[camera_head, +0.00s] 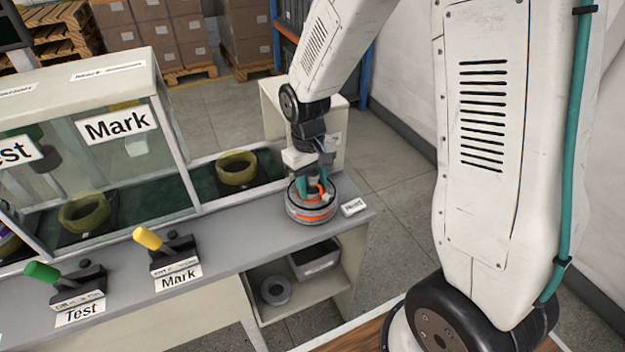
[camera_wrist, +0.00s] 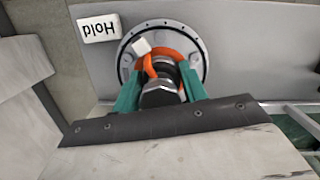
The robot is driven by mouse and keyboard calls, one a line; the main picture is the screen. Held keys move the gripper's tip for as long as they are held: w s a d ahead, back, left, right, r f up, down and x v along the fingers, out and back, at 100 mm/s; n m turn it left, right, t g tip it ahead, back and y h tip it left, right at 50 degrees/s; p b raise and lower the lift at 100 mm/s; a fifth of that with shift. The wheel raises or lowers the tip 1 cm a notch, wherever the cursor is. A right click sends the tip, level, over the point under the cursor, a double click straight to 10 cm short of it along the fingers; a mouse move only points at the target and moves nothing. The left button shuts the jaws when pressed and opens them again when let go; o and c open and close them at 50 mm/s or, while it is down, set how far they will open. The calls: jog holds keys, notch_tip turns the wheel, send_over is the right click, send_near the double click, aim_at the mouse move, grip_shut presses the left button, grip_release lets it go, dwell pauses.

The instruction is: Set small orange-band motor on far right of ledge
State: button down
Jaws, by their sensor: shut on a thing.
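A yellow lever (camera_head: 150,240) marked "Mark" and a green lever (camera_head: 45,273) marked "Test" stand on the ledge to the left. Behind is a conveyor with yellowish rings (camera_head: 237,168) and a glass cover. A shelf below holds a grey bin (camera_head: 316,260) and a grey ring (camera_head: 275,290).

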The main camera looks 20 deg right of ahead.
jog(key=c, duration=0.8)
grip_release()
jog(key=shift+f, duration=0.1)
jog(key=r, duration=0.4)
jog(key=w+r, duration=0.1)
jog(key=r, duration=0.7)
jog(key=shift+w+a+r, duration=0.1)
jog(key=shift+w+r, duration=0.05)
jog(key=shift+r, duration=0.05)
jog(key=s+d+r+m+t, duration=0.1)
jog(key=s+r, duration=0.3)
jog(key=s, duration=0.7)
jog(key=s+d+r+m+t, duration=0.1)
jog(key=s+r, duration=0.4)
jog(key=s, duration=0.7)
jog(key=shift+d+t, duration=0.3)
jog(key=shift+d, duration=0.35)
